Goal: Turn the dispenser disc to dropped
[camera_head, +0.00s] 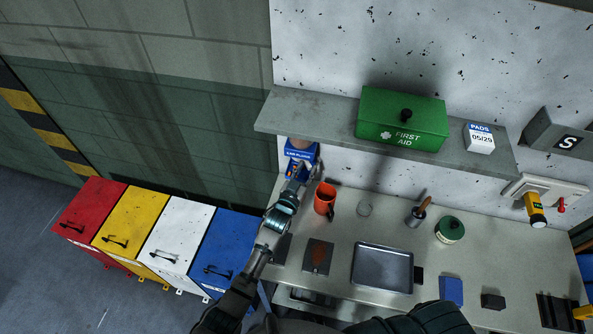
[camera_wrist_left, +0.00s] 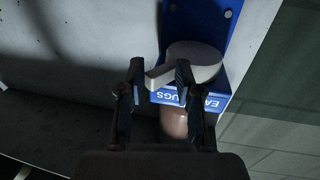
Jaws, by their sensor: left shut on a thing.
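The blue ear-plug dispenser (camera_head: 301,151) is at the wall end of the bench, under the left end of the grey shelf. Its label and brownish container (camera_wrist_left: 174,122) appear upside down in the left wrist view. The pale grey dispenser disc (camera_wrist_left: 196,62) has a flat tab (camera_wrist_left: 158,77) sticking out to the left in that view. My left gripper (camera_head: 297,172) is at the dispenser, and its two fingers (camera_wrist_left: 158,82) are closed around the tab. In the head view the gripper hides the disc. My right gripper is not in view.
The grey shelf (camera_head: 330,113) overhangs the dispenser and holds a green first aid box (camera_head: 403,120). A metal tray (camera_head: 383,268) lies on the bench. Coloured bins (camera_head: 180,244) stand at left.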

